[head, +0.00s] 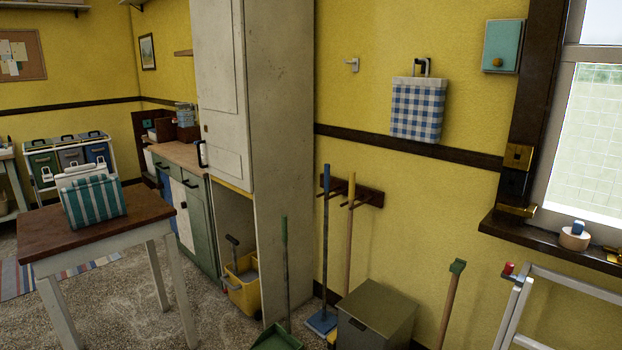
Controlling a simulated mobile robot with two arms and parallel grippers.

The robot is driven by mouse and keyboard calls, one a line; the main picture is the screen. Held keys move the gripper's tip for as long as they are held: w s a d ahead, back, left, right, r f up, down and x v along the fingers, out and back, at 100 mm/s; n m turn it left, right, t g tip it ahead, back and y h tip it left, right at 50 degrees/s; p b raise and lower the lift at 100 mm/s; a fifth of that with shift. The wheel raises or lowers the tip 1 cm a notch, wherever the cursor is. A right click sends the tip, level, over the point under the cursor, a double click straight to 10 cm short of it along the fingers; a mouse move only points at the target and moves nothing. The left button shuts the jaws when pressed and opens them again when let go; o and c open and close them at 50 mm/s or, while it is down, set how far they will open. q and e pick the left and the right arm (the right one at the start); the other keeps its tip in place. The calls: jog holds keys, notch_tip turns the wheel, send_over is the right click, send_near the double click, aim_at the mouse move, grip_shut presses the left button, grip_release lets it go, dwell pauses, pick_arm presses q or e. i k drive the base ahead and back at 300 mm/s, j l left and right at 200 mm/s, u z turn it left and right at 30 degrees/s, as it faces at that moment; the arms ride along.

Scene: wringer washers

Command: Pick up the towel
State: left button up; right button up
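A blue-and-white checked cloth (416,112), which looks like a towel, hangs on the yellow wall right of centre. A dark hook (421,66) shows at its top edge. A teal-and-white striped cloth item (95,202) stands on the brown-topped table (120,222) at the left; I cannot tell whether it is a towel or a bag. Neither of my grippers is in view.
A tall whitish cabinet (283,160) stands between table and cloth. Below the cloth are a blue broom (325,240), a metal box (376,315) and a green-handled tool (450,295). A white ladder-like frame (515,315) stands at lower right, below the window sill (550,240).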

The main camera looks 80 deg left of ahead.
aim_at(89, 200)
jog(key=u, duration=4.05)
